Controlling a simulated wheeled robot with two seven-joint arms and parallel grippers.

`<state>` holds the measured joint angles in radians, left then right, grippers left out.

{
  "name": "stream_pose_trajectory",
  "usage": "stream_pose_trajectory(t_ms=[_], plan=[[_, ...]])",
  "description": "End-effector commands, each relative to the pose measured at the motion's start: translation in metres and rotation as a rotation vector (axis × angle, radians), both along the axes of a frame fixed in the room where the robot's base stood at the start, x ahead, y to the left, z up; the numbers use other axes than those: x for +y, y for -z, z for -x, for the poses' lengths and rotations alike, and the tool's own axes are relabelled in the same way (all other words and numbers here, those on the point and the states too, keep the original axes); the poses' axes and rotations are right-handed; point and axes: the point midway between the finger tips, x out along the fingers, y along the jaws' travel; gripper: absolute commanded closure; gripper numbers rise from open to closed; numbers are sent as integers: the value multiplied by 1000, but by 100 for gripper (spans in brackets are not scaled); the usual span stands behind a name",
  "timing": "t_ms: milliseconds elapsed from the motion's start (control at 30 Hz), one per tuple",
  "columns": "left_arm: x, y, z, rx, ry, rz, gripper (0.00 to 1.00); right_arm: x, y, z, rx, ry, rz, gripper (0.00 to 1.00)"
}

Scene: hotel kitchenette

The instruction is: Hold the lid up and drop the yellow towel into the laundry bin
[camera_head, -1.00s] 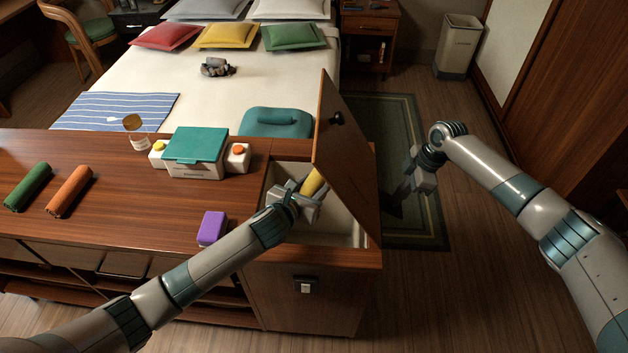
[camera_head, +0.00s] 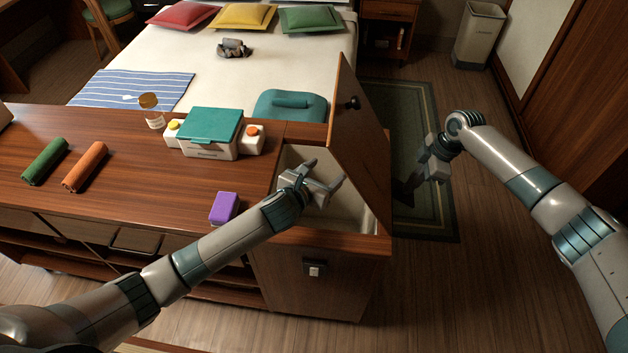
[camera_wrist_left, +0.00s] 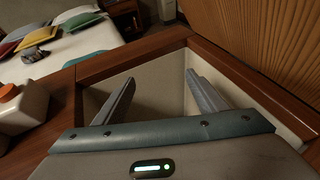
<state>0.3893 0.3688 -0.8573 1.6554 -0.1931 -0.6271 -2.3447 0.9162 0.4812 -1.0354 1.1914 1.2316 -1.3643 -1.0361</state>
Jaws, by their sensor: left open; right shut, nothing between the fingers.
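The laundry bin is an open compartment with a pale liner (camera_head: 352,208) at the right end of the wooden counter. Its wooden lid (camera_head: 362,165) stands raised and tilted on the bin's right side, with a dark knob. My left gripper (camera_head: 327,172) is open and empty over the bin opening. Its spread fingers also show in the left wrist view (camera_wrist_left: 160,78), with the pale bin walls below and beyond. The yellow towel is not visible in any current view; my gripper hides part of the bin's inside. My right gripper (camera_head: 428,162) is shut and empty, right of the lid; contact with it cannot be told.
On the counter are a purple block (camera_head: 224,208), a teal-lidded box (camera_head: 211,133) between white bottles, a jar (camera_head: 152,110), and rolled green (camera_head: 45,161) and orange (camera_head: 85,167) towels. The bed (camera_head: 230,75) lies behind. The floor right of the counter is open.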

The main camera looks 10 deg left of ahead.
Motion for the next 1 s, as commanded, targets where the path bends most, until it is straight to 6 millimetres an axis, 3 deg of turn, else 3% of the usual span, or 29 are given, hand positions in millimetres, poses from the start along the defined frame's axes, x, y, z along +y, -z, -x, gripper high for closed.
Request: stream_pose_trajectory(t_ms=[700, 1000], plan=[[36, -38, 86, -1, 1, -2, 35, 2, 1, 1, 1, -3, -2, 100], [40, -44, 98, 0, 0, 0, 35, 2, 1, 1, 1, -3, -2, 100]])
